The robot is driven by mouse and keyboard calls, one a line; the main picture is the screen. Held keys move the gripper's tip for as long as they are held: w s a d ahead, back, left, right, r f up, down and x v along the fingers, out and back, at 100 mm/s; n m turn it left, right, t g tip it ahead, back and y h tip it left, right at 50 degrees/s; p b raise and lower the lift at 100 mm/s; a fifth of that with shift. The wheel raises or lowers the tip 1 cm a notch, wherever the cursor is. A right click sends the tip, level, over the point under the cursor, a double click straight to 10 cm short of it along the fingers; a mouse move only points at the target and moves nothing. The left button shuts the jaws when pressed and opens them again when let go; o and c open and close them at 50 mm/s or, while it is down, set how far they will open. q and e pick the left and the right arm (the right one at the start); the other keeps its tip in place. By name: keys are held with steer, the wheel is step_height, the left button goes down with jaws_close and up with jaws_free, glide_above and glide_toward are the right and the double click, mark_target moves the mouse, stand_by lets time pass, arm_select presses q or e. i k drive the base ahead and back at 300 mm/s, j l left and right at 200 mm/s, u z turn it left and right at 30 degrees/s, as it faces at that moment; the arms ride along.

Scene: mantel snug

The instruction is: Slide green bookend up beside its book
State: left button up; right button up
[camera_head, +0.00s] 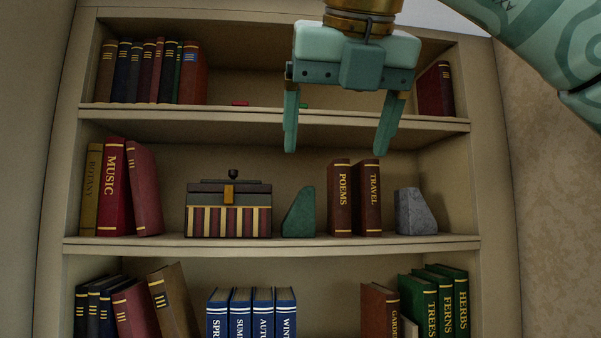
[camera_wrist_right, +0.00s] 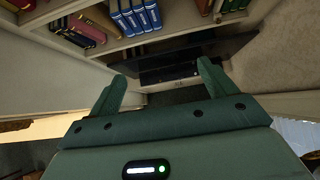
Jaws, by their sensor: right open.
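The green bookend (camera_head: 299,214) stands on the middle shelf, its tall side toward the right. A small gap separates it from the brown POEMS book (camera_head: 340,197), which stands upright on its right. The TRAVEL book (camera_head: 369,198) stands upright beside POEMS. My right gripper (camera_head: 338,124) is open and empty, with its fingers pointing down, above and in front of the bookend and the POEMS book. In the right wrist view my open fingers (camera_wrist_right: 163,90) show with nothing between them. My left gripper is not in view.
A striped box (camera_head: 228,218) with a dark lid stands left of the bookend. A grey bookend (camera_head: 414,213) stands right of TRAVEL. The upper shelf edge (camera_head: 200,111) lies above.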

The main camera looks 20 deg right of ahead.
mark_target(299, 222)
steer(key=i+l, duration=0.25)
steer(key=i, duration=0.25)
steer(key=i+l+u, duration=0.1)
steer(key=i+l, duration=0.2)
steer(key=i, duration=0.2)
steer(key=j+z, duration=0.1)
